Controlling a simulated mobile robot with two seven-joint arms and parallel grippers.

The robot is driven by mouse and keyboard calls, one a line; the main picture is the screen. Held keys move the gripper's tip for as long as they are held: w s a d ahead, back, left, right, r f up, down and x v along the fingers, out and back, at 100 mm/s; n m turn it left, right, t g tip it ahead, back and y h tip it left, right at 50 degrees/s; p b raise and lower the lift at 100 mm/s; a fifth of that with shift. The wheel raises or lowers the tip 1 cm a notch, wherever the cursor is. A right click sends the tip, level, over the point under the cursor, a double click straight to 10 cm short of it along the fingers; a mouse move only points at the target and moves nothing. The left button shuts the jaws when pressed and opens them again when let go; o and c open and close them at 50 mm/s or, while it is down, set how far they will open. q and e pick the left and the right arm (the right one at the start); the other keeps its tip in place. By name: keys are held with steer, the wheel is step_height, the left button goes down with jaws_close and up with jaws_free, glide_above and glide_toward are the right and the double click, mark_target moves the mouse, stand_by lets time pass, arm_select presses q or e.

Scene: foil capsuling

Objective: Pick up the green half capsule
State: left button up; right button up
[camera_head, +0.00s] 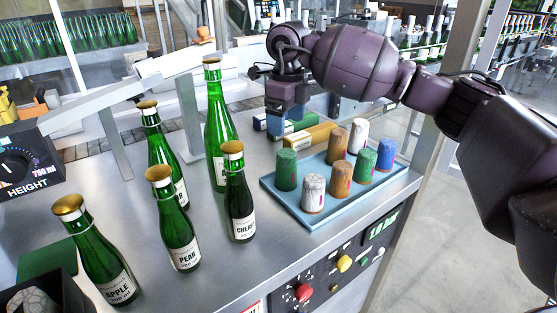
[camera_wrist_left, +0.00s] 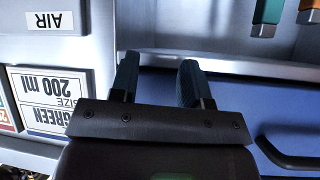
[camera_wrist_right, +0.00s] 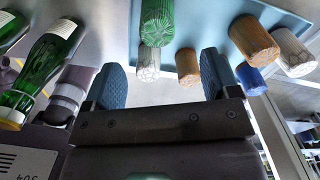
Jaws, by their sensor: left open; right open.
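Two green capsules stand on the light-blue tray in the head view, one at the left corner (camera_head: 286,171) and one nearer the right side (camera_head: 365,166). I cannot tell which is the half capsule. One green capsule (camera_wrist_right: 157,22) shows at the top of the right wrist view, beyond my fingertips. My right gripper (camera_head: 288,108) is above and behind the tray; the right wrist view shows its fingers (camera_wrist_right: 160,62) apart with nothing held. My left gripper (camera_wrist_left: 157,68) is open and empty in the left wrist view, outside the head view.
The tray (camera_head: 273,193) also holds white, orange-brown and blue capsules, close together. Several green bottles (camera_head: 176,235) stand left of the tray. A button panel (camera_head: 330,275) fronts the table.

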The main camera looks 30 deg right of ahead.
steer(key=f, duration=1)
steer(key=shift+s+a+f, duration=0.1)
steer(key=shift+s+f, duration=0.2)
steer(key=c, duration=0.7)
